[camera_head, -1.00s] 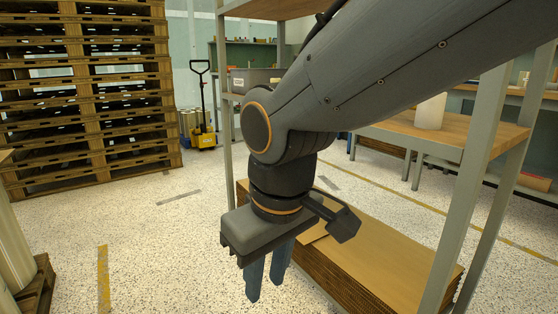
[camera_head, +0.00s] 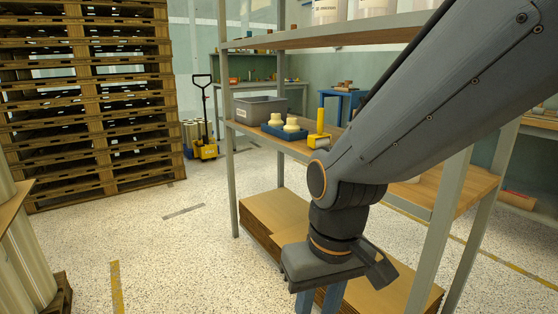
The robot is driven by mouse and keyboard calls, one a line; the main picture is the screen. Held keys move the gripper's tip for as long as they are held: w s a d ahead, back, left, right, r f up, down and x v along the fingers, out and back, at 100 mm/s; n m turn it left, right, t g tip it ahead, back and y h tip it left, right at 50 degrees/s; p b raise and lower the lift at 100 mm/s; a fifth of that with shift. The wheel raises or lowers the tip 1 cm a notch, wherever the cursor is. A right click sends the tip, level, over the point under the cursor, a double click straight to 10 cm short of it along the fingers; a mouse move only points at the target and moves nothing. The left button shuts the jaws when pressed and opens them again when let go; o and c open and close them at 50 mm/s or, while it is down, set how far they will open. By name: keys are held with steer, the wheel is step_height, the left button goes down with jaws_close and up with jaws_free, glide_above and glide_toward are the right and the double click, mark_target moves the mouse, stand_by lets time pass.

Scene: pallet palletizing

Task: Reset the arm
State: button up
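My arm reaches in from the upper right, bent at the elbow, with my gripper (camera_head: 319,302) hanging down at the bottom of the picture. Two blue fingers show below the dark gripper body and run off the lower edge. Their tips are cut off, so the gap between them cannot be judged. No object shows in the visible part of the fingers. The gripper is in front of the shelf rack (camera_head: 234,190) and the stacked cardboard sheets (camera_head: 275,213).
The rack's middle shelf holds a grey bin (camera_head: 260,108), a blue tray (camera_head: 284,132) with pale rolls, and a yellow-handled tool (camera_head: 320,128). Stacked pallets (camera_head: 85,110) stand left, a yellow pallet jack (camera_head: 206,150) behind. The speckled floor (camera_head: 170,250) at centre left is open.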

steer(key=s+d+r+m+h+p, duration=0.1)
steer(key=s+d+r+m+p, duration=0.1)
steer(key=d+r+p, duration=1.1)
steer(key=shift+s+d+r+m+p, duration=0.15)
steer(key=shift+r+m+p, duration=0.75)
steer(key=shift+r+p, duration=2)
step_height(320, 180, down, 2)
steer(key=shift+p, duration=1)
